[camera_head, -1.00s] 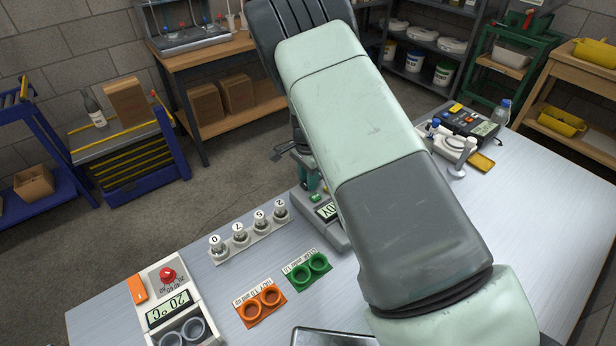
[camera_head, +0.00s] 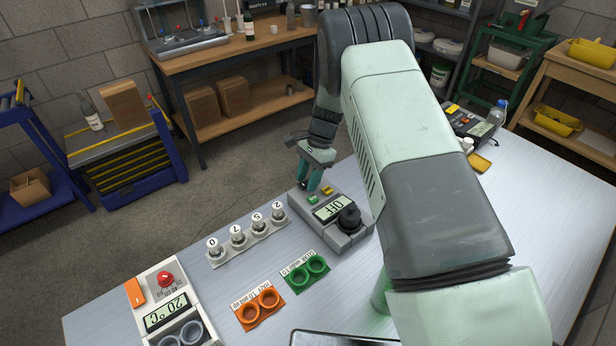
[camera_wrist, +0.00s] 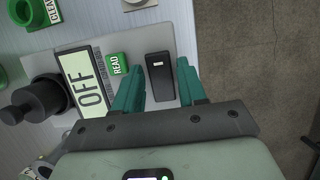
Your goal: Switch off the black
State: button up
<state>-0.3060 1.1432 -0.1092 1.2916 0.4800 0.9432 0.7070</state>
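A grey instrument (camera_head: 355,236) stands near the table's far edge, and its display (camera_head: 333,207) reads OFF. The display (camera_wrist: 88,83) also reads OFF in the wrist view. A black rocker switch (camera_wrist: 160,78) lies on the housing beside the green READ button (camera_wrist: 117,64). A black round part (camera_head: 349,217) sits at the other end of the instrument. My gripper (camera_head: 317,181) is over the switch end of it. In the wrist view its teal fingers (camera_wrist: 162,66) are apart, one on each side of the switch, with nothing held. I cannot tell whether they touch the housing.
A rack of numbered vials (camera_head: 247,240) stands left of the instrument. Orange (camera_head: 259,308) and green (camera_head: 305,271) double holders lie nearer. A 20 °C heater block (camera_head: 152,295) with a red knob is at left. Another dark meter (camera_head: 466,128) stands far right.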

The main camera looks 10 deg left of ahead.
jog(key=v, duration=1.1)
dwell(0.3)
jog(key=s+d+r+n+t, duration=0.1)
jog(key=s+d+r, duration=0.2)
jog(key=r, duration=0.5)
jog(key=s+d+r+n+t, duration=0.15)
jog(key=s+r, duration=0.25)
jog(key=r, duration=0.4)
jog(key=s+d+r+n+t, duration=0.1)
jog(key=s+d+r+n, duration=0.2)
jog(key=r, duration=0.4)
jog(key=s+d+r+n+t+h, duration=0.1)
jog(key=s+d, duration=0.3)
jog(key=s, duration=0.8)
jog(key=s+d+r+n+t+h, duration=0.1)
jog(key=s+d+r+n+t, duration=0.2)
jog(key=s, duration=0.9)
jog(key=shift+s+d+r+t+h, duration=0.3)
jog(key=shift+s+d+r+t, duration=0.05)
jog(key=shift+d+r, duration=0.4)
